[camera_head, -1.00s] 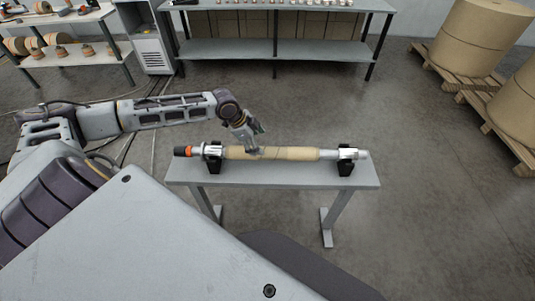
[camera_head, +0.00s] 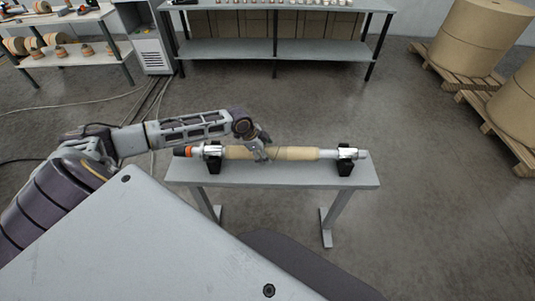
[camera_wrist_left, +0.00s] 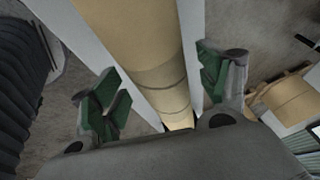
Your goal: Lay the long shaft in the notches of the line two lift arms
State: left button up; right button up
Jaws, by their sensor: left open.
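The long shaft (camera_head: 300,153) lies level on two black supports on a grey table. It has a tan middle, silver collars and an orange and black left end. In the left wrist view the tan part of the shaft (camera_wrist_left: 140,45) runs between my fingers. My left gripper (camera_head: 262,153) is at the shaft's middle, open, with its green-padded fingers (camera_wrist_left: 158,90) on either side and gaps to the shaft. The line two lift arms cannot be made out in these views. My right gripper is not in view.
The grey table (camera_head: 275,178) carries the left support (camera_head: 213,166) and right support (camera_head: 345,167). A shelf bench (camera_head: 275,50) stands behind. Large tan rolls (camera_head: 465,35) sit on pallets at the right. Open floor lies between.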

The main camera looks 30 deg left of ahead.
pick_arm(q)
jog(key=shift+x, duration=0.95)
jog(key=shift+d+f, duration=0.1)
jog(key=shift+f, duration=0.15)
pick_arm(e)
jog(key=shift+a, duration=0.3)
pick_arm(q)
grip_shut()
jog(key=c, duration=0.7)
grip_release()
jog(key=c, duration=0.7)
jog(key=shift+w+r, duration=0.15)
jog(key=shift+c, duration=0.7)
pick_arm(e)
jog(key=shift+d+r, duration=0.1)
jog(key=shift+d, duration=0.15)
